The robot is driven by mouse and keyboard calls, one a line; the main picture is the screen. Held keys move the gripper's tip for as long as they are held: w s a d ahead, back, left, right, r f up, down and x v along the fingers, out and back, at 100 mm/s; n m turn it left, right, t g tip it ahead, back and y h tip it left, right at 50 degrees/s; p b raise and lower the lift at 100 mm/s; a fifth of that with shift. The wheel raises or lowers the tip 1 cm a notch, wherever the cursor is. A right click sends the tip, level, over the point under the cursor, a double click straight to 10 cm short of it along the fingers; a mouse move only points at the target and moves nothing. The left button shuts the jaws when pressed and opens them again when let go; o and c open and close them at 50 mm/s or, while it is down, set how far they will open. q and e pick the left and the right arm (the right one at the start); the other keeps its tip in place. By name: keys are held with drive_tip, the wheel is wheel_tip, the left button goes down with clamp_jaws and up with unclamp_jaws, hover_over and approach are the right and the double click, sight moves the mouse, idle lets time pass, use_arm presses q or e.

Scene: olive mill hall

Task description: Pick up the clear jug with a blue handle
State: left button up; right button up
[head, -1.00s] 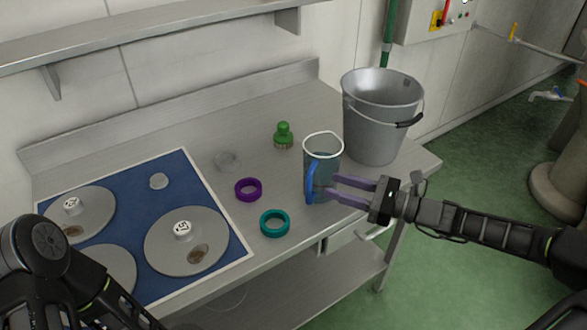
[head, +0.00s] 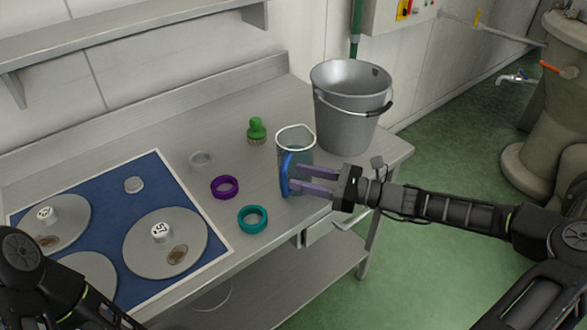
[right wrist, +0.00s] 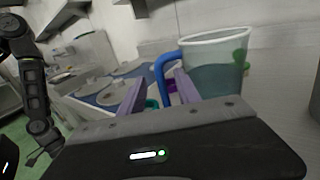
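The clear jug (head: 304,157) stands upright on the steel worktop, with a white rim and its blue handle (head: 286,175) facing the near-left side. My right gripper (head: 297,179) reaches in from the right, fingers apart, at the handle. In the right wrist view the jug (right wrist: 215,72) is just ahead. Its handle (right wrist: 165,66) shows between the two purple fingers, nearer the right finger, with a wide gap to the left one. My left arm shows at the lower left in the head view. Its fingers cannot be made out in either view.
A steel bucket (head: 346,125) stands close behind the jug on the right. Round grey lids rest on a blue mat (head: 150,185). The worktop's front edge is near.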

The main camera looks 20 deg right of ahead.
sight(284, 170)
drive_tip(key=p+x, duration=0.1)
drive_tip(key=x, duration=0.4)
idle(0.5)
clamp_jaws()
idle(1.2)
drive_tip(key=shift+r, duration=0.2)
